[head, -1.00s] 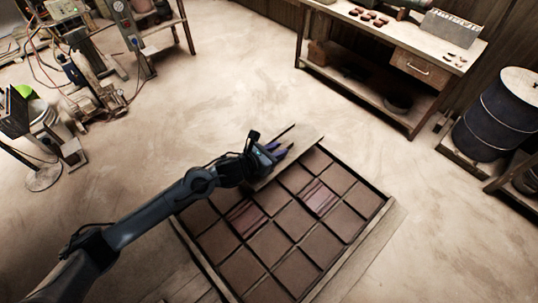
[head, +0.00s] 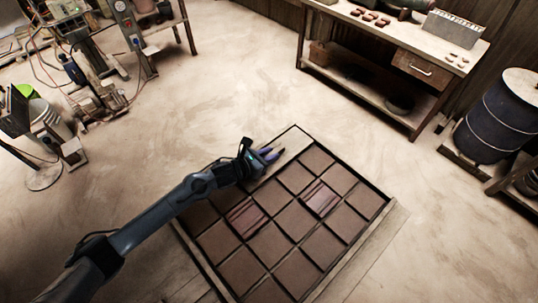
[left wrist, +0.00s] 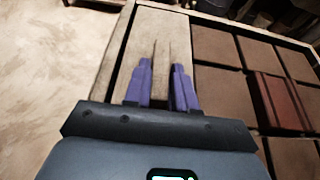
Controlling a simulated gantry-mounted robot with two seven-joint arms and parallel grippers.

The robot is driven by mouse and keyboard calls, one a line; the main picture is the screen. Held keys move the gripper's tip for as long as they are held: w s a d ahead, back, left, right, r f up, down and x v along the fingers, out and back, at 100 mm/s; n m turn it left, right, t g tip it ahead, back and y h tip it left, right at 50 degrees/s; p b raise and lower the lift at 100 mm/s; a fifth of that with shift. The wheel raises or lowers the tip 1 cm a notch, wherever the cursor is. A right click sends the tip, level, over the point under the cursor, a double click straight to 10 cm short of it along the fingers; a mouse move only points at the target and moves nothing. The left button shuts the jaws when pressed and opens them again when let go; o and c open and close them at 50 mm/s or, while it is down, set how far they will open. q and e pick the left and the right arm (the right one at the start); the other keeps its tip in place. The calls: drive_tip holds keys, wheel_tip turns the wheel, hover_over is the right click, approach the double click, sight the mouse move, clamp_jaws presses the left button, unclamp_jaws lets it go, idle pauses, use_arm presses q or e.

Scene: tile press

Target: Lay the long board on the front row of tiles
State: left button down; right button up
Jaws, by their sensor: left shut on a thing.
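The long board (head: 290,143) is a pale tan plank along the upper-left edge of the tile frame, over that row of tiles. My left gripper (head: 271,155) is shut on it; my arm hides its lower-left part. My right gripper is not in view.
The wooden frame's rim (head: 362,241) surrounds the tiles on the floor. A workbench (head: 400,75) stands at the back right, with a dark barrel (head: 497,120) further right. Machines and cables (head: 90,80) stand at the upper left. The floor between is clear.

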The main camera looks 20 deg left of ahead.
use_arm(q)
drive_tip(key=c, duration=0.9)
unclamp_jaws()
drive_tip(key=shift+f, duration=0.1)
drive_tip(key=shift+r, duration=0.2)
drive_tip(key=p+v, duration=0.1)
drive_tip(key=v, duration=1)
drive_tip(key=shift+s+a+r, duration=0.1)
drive_tip(key=shift+s+a, duration=0.05)
drive_tip(key=shift+s, duration=0.1)
drive_tip(key=shift+s+a+r, duration=0.1)
drive_tip(key=shift+s+r, duration=0.05)
drive_tip(key=shift+p, duration=0.3)
